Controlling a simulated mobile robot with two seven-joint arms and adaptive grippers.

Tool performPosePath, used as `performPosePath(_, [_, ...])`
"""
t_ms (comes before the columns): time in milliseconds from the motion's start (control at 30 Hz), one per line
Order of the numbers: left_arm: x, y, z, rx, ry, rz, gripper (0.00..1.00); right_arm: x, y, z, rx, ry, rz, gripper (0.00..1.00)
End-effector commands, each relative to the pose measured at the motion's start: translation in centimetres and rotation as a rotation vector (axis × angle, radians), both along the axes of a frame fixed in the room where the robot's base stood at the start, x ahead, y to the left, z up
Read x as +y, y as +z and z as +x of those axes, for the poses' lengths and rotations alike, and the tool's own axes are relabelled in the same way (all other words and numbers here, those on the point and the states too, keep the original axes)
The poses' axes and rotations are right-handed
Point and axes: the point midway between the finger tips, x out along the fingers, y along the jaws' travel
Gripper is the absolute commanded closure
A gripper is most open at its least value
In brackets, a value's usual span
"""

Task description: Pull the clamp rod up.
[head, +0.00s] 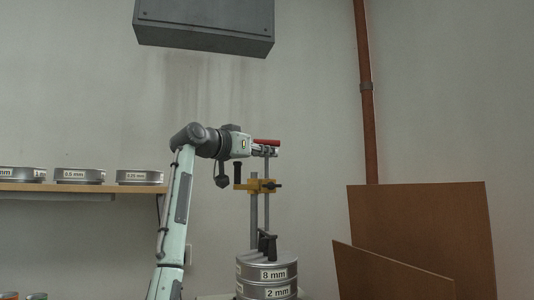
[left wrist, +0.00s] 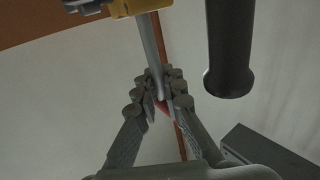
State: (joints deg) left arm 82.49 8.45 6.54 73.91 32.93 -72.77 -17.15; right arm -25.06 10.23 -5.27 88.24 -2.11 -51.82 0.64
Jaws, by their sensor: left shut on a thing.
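The clamp rod (head: 267,168) is a thin grey upright bar beside a second upright post (head: 253,222), with a yellow clamp block (head: 262,186) across both. My left gripper (head: 268,151) is shut on the rod's upper end, well above the block. In the left wrist view my fingers (left wrist: 158,96) close on the rod (left wrist: 155,45), and the block (left wrist: 127,6) is at the top edge. A red bar (head: 266,142) shows at the gripper; the fingers partly hide it. My right gripper is not in view.
A stack of round metal sieves (head: 275,274) stands below the clamp. A shelf (head: 90,187) with several sieves is at left, brown boards (head: 420,235) at right. A grey box (head: 205,25) hangs above.

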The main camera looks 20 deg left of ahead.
Motion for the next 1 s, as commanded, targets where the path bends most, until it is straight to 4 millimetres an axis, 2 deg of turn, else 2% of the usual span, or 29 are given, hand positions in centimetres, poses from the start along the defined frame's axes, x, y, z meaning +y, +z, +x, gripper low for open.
performPosePath(300, [0.0,0.3,0.0,-0.001,0.0,0.001,1.0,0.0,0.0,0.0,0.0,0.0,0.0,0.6])
performPosePath(367, [0.0,1.2,-0.1,-0.004,0.0,0.001,1.0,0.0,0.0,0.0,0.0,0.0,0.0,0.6])
performPosePath(600, [0.1,6.8,-0.1,-0.008,0.002,-0.001,1.0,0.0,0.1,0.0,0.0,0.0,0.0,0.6])
performPosePath(700, [0.1,8.3,-0.1,-0.008,0.003,-0.001,1.0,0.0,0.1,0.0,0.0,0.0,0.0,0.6])
performPosePath(1000, [0.1,9.0,-0.1,-0.008,0.003,-0.002,1.0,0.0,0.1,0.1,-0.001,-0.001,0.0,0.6])
